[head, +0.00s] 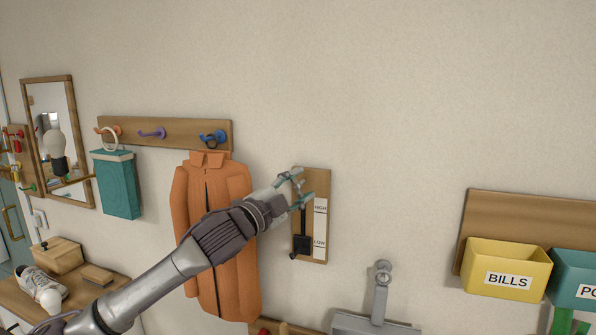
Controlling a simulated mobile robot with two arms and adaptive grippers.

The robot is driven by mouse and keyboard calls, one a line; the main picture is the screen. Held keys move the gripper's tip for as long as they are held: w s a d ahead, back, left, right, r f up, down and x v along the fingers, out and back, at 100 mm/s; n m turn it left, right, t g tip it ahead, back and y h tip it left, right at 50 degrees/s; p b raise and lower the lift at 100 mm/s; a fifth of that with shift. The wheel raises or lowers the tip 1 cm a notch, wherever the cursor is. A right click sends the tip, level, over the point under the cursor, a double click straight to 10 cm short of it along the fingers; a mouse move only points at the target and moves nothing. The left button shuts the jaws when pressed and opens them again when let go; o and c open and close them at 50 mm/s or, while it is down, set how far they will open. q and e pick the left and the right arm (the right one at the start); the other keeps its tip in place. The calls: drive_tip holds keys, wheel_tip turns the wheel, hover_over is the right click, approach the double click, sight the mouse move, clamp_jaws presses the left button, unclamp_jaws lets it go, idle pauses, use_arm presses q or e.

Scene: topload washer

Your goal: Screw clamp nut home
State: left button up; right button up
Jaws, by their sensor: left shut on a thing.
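My left gripper (299,188), with teal fingers, is in front of the upper part of a wooden slider board (316,254) on the wall. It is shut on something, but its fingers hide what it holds. The board has a white scale (320,227) marked HIGH at the top and LOW at the bottom. A black slider block (303,243) sits low in the slot near LOW, below the gripper and apart from it. I cannot make out a clamp nut for certain. My right gripper is out of view.
An orange jacket (212,285) hangs from a peg rack (180,133) behind my left forearm. A teal bag (118,188) hangs further left. A grey bracket (381,290) is at lower right. A yellow BILLS bin (505,262) is at the right. The upper wall is bare.

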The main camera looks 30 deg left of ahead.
use_arm(q)
drive_tip(key=m+g+p, duration=0.1)
drive_tip(key=m+p, duration=0.1)
drive_tip(key=p, duration=0.1)
drive_tip(key=m+g+p, duration=0.1)
drive_tip(key=m+p, duration=0.2)
drive_tip(key=p, duration=0.1)
drive_tip(key=shift+r, duration=0.2)
drive_tip(key=shift+f+m+g+p, duration=0.4)
drive_tip(key=shift+m+p, duration=0.6)
drive_tip(key=shift+p, duration=0.4)
